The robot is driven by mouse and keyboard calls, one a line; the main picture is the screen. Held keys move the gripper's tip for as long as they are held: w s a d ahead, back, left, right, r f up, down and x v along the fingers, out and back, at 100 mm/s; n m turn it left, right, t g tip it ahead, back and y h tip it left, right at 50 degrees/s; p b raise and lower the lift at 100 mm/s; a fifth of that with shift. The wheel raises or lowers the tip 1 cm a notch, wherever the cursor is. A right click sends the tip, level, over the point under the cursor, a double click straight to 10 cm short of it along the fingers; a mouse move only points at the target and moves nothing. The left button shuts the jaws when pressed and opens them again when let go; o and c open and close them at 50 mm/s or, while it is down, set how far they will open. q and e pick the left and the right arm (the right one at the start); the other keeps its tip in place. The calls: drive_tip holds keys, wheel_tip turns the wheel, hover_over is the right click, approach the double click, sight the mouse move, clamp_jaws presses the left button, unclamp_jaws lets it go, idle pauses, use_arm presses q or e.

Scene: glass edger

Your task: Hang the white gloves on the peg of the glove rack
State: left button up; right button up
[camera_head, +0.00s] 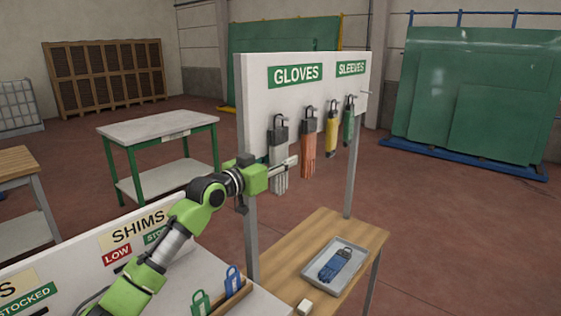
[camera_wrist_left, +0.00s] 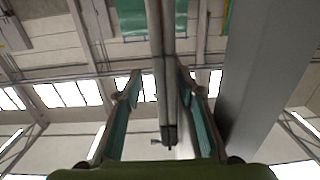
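The white gloves (camera_head: 280,182) hang upright at the left end of the rack board, below the GLOVES sign. Their dark cuff (camera_head: 278,132) is at the top, with a loop at the peg (camera_head: 281,116); exact contact is too small to tell. My left gripper (camera_head: 289,163) is level with the gloves, its fingers partly covering them. In the left wrist view, which appears upside down, the gloves (camera_wrist_left: 165,80) show edge-on between the spread fingers (camera_wrist_left: 158,72). A gap shows on the left side; the right fingertip is close to them. My right gripper is not in view.
Orange gloves (camera_head: 308,155), a yellow item (camera_head: 332,135) and a green item (camera_head: 348,128) hang farther right. A grey rack post (camera_wrist_left: 270,60) stands close beside my left gripper. Blue gloves (camera_head: 335,266) lie in a tray (camera_head: 312,284) below. The shims rack (camera_head: 60,285) is at lower left.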

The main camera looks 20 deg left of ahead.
use_arm(q)
drive_tip(key=shift+f, duration=0.1)
idle(0.4)
drive_tip(key=shift+s+a, duration=0.25)
drive_tip(key=shift+s, duration=0.15)
drive_tip(key=v, duration=1.1)
drive_tip(key=shift+d, duration=0.1)
